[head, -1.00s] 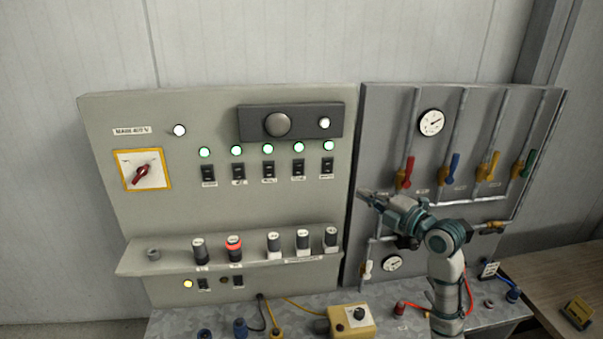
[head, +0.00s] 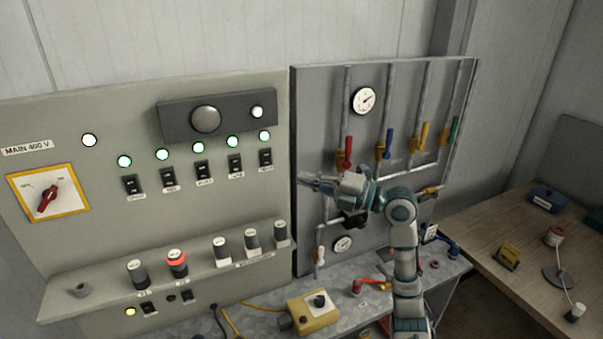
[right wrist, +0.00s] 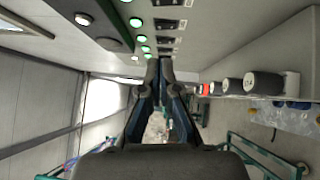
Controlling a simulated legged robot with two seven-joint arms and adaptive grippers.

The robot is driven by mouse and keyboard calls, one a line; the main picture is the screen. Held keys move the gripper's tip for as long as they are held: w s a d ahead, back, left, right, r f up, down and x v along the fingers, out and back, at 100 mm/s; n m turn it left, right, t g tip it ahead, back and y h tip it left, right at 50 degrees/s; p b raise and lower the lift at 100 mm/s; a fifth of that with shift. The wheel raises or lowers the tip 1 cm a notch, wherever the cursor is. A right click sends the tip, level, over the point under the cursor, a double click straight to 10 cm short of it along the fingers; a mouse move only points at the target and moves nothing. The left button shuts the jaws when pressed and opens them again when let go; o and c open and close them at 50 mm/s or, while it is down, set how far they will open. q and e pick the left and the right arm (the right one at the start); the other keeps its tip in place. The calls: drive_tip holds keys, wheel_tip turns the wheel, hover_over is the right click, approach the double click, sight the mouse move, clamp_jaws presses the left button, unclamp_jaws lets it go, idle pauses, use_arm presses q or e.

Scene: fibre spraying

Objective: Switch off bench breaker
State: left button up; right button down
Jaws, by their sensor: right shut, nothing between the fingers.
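The breaker panel (head: 110,215) is grey and carries a row of several black breaker switches, each with a lit green lamp above it. The rightmost breaker (head: 265,157) has a lit green lamp (head: 264,136). The labels under the switches are too small to read surely, so I cannot tell which one is the bench breaker. My right gripper (head: 303,179) is shut and empty, right of and a little below the rightmost breaker, pointing left and apart from it. In the right wrist view its closed fingers (right wrist: 160,66) point toward the switch row (right wrist: 165,42). My left gripper is not in view.
A red main switch (head: 48,197) sits at the panel's left. A shelf (head: 105,278) with several dark and white knobs juts out below the breakers. A pipe board (head: 310,100) with coloured valves stands behind my right arm. A yellow box (head: 313,312) lies on the bench.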

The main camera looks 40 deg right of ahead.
drive_tip(key=p, duration=0.4)
approach(266, 158)
drive_tip(key=w+a+r, duration=0.1)
drive_tip(key=w+a, duration=0.3)
drive_tip(key=shift+w+a+r, duration=0.1)
drive_tip(key=shift+w+a, duration=0.05)
drive_tip(key=shift+w, duration=0.3)
drive_tip(key=shift+w+a, duration=0.35)
